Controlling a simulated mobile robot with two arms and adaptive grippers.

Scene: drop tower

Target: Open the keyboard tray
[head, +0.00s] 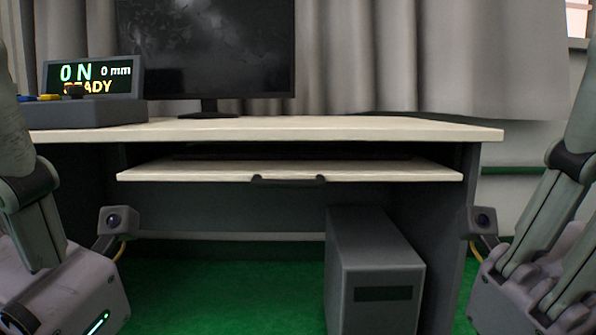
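The keyboard tray (200,172) is a pale board under the desk top. A strip of its upper surface shows, and its rear lies in the shadow under the desk. A dark handle (288,180) sits at the middle of its front edge. My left gripper (30,205) is at the left edge of the view and my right gripper (560,200) is at the right edge. Both are apart from the tray and handle, well to either side. Their fingers are partly cut off by the frame, so their opening cannot be told.
The desk (330,128) carries a monitor (210,50) and a grey box with a display (92,77) reading "READY". A computer case (375,280) stands below the tray, right of centre. The green floor (230,290) left of it is clear. Grey curtains (400,60) hang behind.

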